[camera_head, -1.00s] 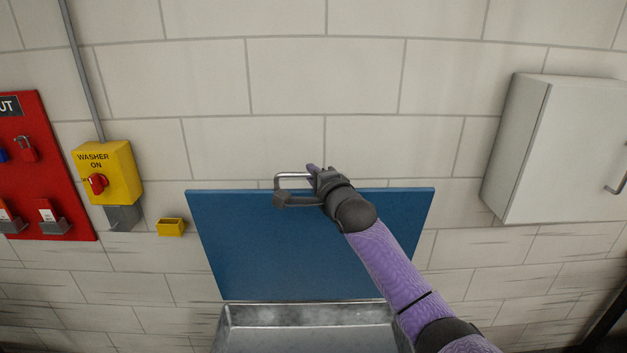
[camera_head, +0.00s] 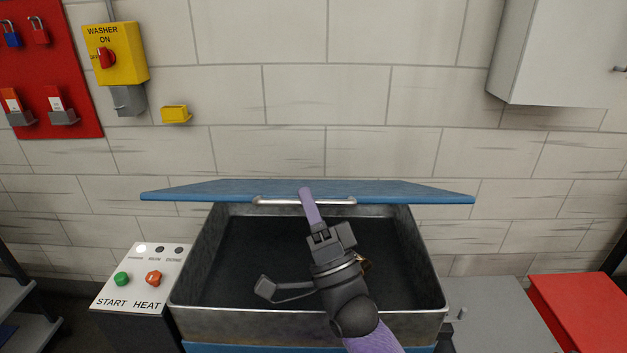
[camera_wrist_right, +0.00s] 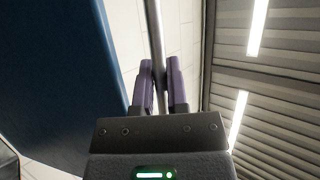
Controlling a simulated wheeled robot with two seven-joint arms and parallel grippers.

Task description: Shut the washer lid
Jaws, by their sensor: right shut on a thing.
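The washer lid (camera_head: 200,190) is a blue panel at the rear of the metal washer tub (camera_head: 190,265). In the head view it shows as a thin strip, seen almost edge-on. The lid stands open above the tub, whose dark inside is uncovered. A metal bar handle (camera_head: 275,201) runs along the lid's near edge. My right gripper (camera_head: 306,194) has its purple fingers shut on this handle. In the right wrist view the bar (camera_wrist_right: 158,40) passes between the fingers (camera_wrist_right: 160,88), with the blue lid (camera_wrist_right: 65,60) on the left. My left gripper is out of view.
A control panel (camera_head: 148,262) with START and HEAT buttons stands left of the tub. A yellow WASHER switch box (camera_head: 122,68) and a small yellow holder (camera_head: 175,114) are on the wall. A grey cabinet (camera_head: 560,50) hangs upper right; a red box (camera_head: 590,310) sits lower right.

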